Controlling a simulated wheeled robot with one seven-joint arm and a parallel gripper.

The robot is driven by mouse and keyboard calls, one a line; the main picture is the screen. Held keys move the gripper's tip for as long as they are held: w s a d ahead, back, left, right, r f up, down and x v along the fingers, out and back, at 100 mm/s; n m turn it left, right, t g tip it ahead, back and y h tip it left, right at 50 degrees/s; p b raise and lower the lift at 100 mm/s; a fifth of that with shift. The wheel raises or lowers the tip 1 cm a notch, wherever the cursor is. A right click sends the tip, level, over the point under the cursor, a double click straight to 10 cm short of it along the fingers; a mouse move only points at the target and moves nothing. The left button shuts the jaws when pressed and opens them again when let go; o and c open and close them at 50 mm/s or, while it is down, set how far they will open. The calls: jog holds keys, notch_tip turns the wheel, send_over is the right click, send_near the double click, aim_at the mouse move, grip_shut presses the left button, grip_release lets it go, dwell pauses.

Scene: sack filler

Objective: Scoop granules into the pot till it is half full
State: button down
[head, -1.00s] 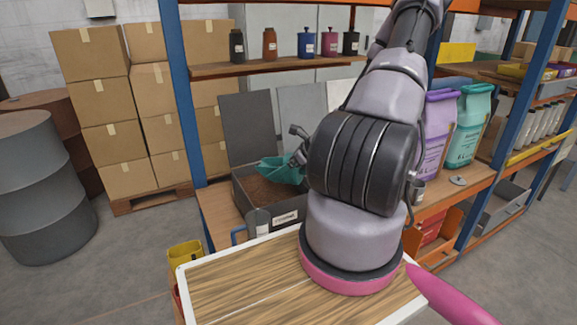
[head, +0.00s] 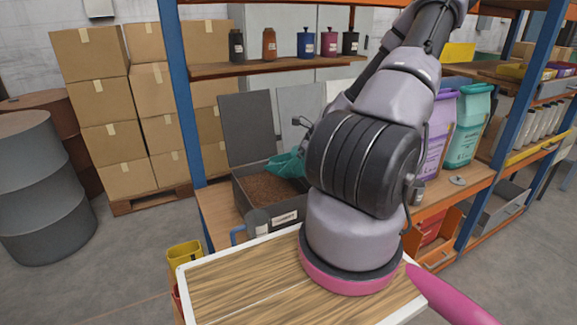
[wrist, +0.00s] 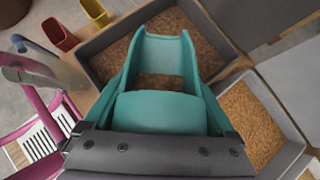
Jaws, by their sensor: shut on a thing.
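My gripper (wrist: 155,150) is shut on a teal scoop (wrist: 150,50); the scoop also shows in the head view (head: 287,165), left of my arm. The scoop is over a dark grey bin (wrist: 92,65) of brown granules (head: 268,187). A strip of brown shows at the back of the scoop in the wrist view, seemingly granules in it. A small grey container (head: 419,190) stands on the bench right of my arm; I cannot tell whether it is the pot. My arm hides part of the bench.
A second tray (wrist: 288,158) of granules lies right of the bin in the wrist view. Yellow (wrist: 95,12) and red (wrist: 58,33) containers are at upper left. Purple and teal bags (head: 470,125) stand at the right. A blue rack post (head: 182,95) rises left of the bench.

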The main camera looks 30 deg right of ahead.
jog(key=shift+w+a+r+g+h, duration=0.1)
jog(key=shift+a+r+g+h, duration=0.1)
jog(key=shift+r+g+h, duration=0.5)
jog(key=shift+g+h, duration=0.2)
jog(key=shift+h, duration=0.1)
jog(key=shift+w+a+g+h, duration=0.1)
jog(key=shift+a+g+h, duration=0.05)
jog(key=shift+g+h, duration=0.15)
jog(key=shift+w+a+r+g+h, duration=0.15)
jog(key=shift+r+g+h, duration=0.05)
jog(key=shift+g+h, duration=0.25)
jog(key=shift+w+a+r+g+h, duration=0.1)
jog(key=shift+w+r+g+h, duration=0.1)
jog(key=shift+g+h, duration=0.25)
jog(key=shift+w+a+g+h, duration=0.45)
jog(key=shift+g+h, duration=0.35)
jog(key=shift+h, duration=0.2)
jog(key=shift+w+a+g+h, duration=0.35)
jog(key=shift+a+g+h, duration=0.2)
jog(key=shift+g+h, duration=0.35)
jog(key=shift+w+a+r+g+h, duration=0.2)
jog(key=shift+w+a+g+h, duration=0.15)
jog(key=shift+g+h, duration=0.3)
jog(key=shift+w+a+r+g+h, duration=0.15)
jog(key=shift+w+a+g+h, duration=0.25)
jog(key=shift+h, duration=0.35)
jog(key=shift+s+d, duration=0.1)
